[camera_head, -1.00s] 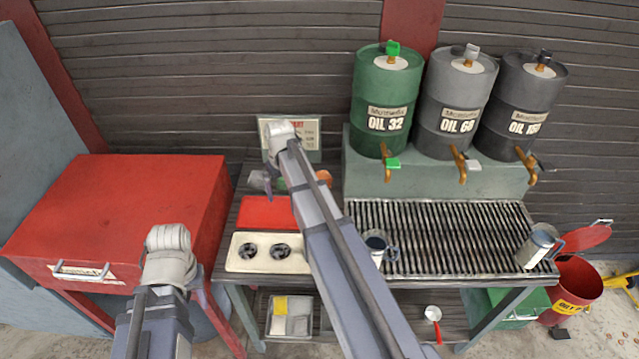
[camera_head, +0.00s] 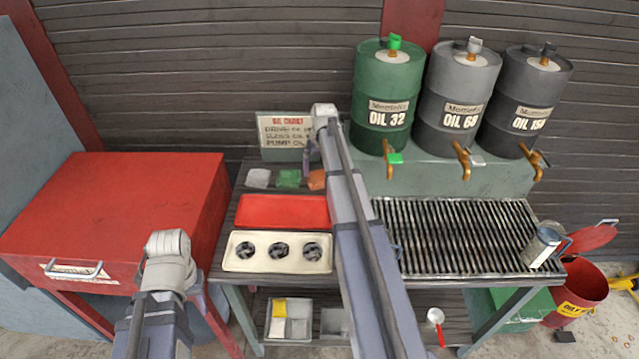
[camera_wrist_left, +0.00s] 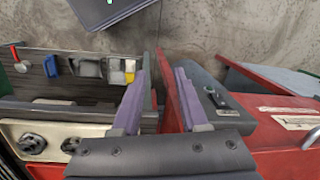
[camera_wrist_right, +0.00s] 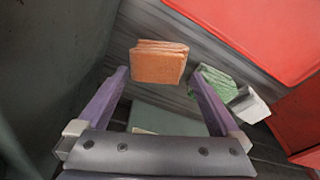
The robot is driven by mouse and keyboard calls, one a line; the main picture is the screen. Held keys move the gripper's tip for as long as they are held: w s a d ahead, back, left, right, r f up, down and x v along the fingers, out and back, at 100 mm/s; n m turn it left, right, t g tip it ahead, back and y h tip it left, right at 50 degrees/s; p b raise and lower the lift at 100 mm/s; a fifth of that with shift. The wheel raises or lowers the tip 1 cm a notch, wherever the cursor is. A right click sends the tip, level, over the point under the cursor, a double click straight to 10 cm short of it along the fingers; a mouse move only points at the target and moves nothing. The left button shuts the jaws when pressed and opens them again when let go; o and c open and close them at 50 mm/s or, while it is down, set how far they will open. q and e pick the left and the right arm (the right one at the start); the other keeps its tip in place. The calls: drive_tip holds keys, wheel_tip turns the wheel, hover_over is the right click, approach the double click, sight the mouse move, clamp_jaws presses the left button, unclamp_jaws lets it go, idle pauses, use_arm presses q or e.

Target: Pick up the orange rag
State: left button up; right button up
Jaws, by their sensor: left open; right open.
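The orange rag (camera_head: 317,180) lies folded at the back of the workbench, at the right end of a row with a green rag (camera_head: 288,178) and a white rag (camera_head: 258,178). My right gripper (camera_head: 308,158) is beside and above the orange rag, partly hidden by its own arm. In the right wrist view the orange rag (camera_wrist_right: 158,64) shows between and beyond the open, empty fingers (camera_wrist_right: 160,77). My left gripper (camera_wrist_left: 161,78) is open and empty, over the gap between the workbench and the red cabinet.
A red tray (camera_head: 282,211) and a cream tray with round dark parts (camera_head: 235,253) lie in front of the rags. An oil chart sign (camera_head: 285,133) stands behind. Oil drums (camera_head: 380,90) stand on a green stand to the right. The red cabinet (camera_head: 130,195) is at left.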

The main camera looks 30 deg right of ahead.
sight(320, 175)
drive_tip(key=shift+w+d+f+b, duration=0.1)
drive_tip(key=shift+w+f+b, duration=0.05)
drive_tip(key=shift+f+b, duration=1.2)
drive_tip(key=shift+w+d+f+b, duration=0.1)
drive_tip(key=shift+w+f+b, duration=0.05)
drive_tip(key=shift+f+b, duration=1.15)
drive_tip(key=shift+r, duration=0.15)
drive_tip(key=c, duration=1.3)
drive_tip(key=shift+o, duration=0.2)
wheel_tip(320, 175, up, 10)
drive_tip(key=p, duration=1)
drive_tip(key=shift+r, duration=0.1)
drive_tip(key=o, duration=0.9)
drive_tip(key=c, duration=0.6)
